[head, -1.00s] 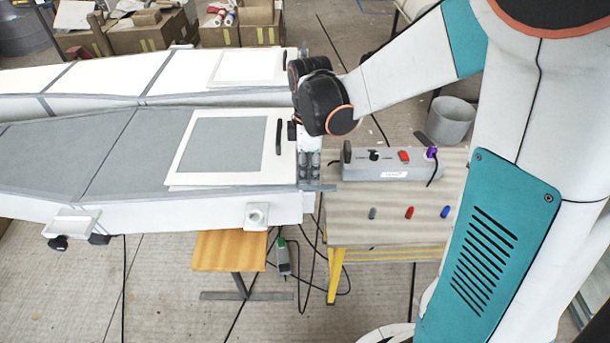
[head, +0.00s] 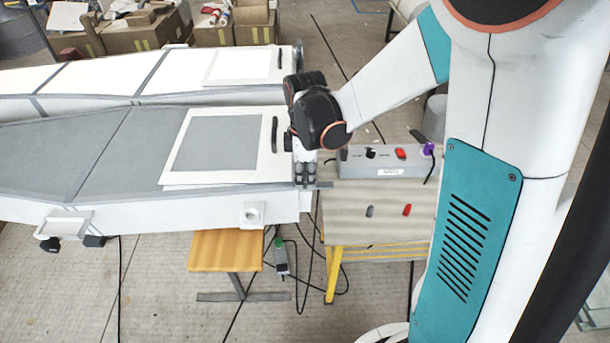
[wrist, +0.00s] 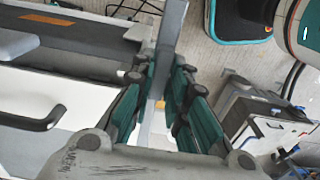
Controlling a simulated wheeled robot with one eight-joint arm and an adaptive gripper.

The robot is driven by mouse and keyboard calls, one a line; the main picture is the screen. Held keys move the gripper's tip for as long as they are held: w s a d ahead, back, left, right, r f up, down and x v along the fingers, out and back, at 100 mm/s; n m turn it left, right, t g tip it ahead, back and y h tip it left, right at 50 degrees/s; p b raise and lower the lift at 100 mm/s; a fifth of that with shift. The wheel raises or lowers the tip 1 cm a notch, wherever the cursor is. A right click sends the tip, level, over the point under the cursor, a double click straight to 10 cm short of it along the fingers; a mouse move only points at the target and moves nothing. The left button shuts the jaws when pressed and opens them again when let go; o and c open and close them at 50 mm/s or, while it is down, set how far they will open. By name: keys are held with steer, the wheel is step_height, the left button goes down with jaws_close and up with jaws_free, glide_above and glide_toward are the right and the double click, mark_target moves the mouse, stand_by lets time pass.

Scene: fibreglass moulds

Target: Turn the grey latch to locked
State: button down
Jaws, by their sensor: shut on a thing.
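The grey latch shows as a flat grey bar (wrist: 172,25) running down between my fingers in the wrist view. In the head view a grey bar (head: 324,185) sticks out to the right at the near right corner of the front mould (head: 75,160). My gripper (head: 305,180) points down at that corner. In the wrist view its green-padded fingers (wrist: 160,90) stand on both sides of the bar, shut on it. A small yellow-orange spot lies between the fingers. The fingers hide part of the latch, and I cannot read its locked or unlocked marking.
Right of the mould, a table (head: 345,225) carries a grey control box (head: 385,163) with a red button and a purple knob. Small grey and red pieces lie in front. A black handle (head: 274,135) stands on the mould's panel. A wooden stool (head: 225,250) is below.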

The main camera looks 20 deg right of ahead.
steer(key=n, duration=0.4)
steer(key=shift+n, duration=0.3)
steer(key=c, duration=1.6)
jaws_free()
steer(key=shift+o, duration=0.2)
